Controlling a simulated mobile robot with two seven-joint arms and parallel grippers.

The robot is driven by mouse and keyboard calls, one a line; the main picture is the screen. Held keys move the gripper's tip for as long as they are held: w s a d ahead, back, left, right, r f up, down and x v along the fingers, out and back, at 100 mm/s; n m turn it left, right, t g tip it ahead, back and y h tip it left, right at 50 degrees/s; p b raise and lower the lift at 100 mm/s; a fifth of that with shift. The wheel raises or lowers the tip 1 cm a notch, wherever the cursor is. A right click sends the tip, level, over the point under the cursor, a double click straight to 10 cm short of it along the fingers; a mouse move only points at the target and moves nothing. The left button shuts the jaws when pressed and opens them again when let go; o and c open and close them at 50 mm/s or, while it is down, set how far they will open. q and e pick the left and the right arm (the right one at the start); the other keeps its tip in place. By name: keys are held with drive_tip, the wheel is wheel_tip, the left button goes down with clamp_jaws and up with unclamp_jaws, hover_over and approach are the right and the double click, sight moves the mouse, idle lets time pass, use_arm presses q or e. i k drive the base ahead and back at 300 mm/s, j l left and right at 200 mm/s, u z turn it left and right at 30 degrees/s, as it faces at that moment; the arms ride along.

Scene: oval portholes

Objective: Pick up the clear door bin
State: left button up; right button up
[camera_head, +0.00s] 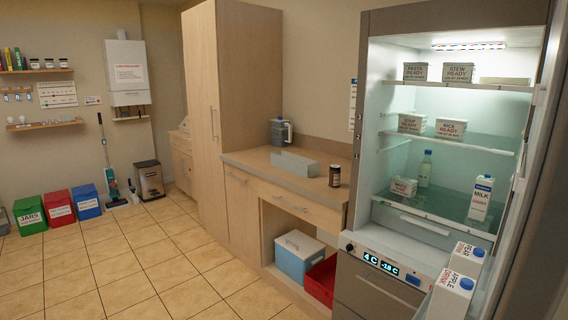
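A pale grey-blue, open-topped rectangular bin (294,164) lies on the wooden counter, left of the open fridge. It looks like the clear door bin, though I cannot see clearly how see-through it is. A blue-grey jug (280,132) stands close behind it, and a dark jar with a pale label (335,176) stands to its right near the fridge. Neither of my grippers shows in the head view.
The open fridge (345,250) holds labelled tubs, a bottle and a milk carton (480,198). Juice cartons (453,296) stand at the lower right by its door. Under the counter are a cooler box (299,256) and a red crate (322,280).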

sight(301, 166)
drive_tip(key=i+j, duration=0.2)
drive_tip(key=i, duration=0.3)
drive_tip(key=i+j+z, duration=0.15)
drive_tip(key=i, duration=0.35)
drive_tip(key=i+j, duration=0.25)
drive_tip(key=i, duration=0.25)
drive_tip(key=i+l+z, duration=0.1)
drive_tip(key=i+l, duration=0.55)
drive_tip(key=i+j, duration=0.2)
drive_tip(key=i, duration=0.2)
drive_tip(key=i+j+z, duration=0.7)
drive_tip(key=i+j, duration=0.1)
drive_tip(key=i, duration=0.05)
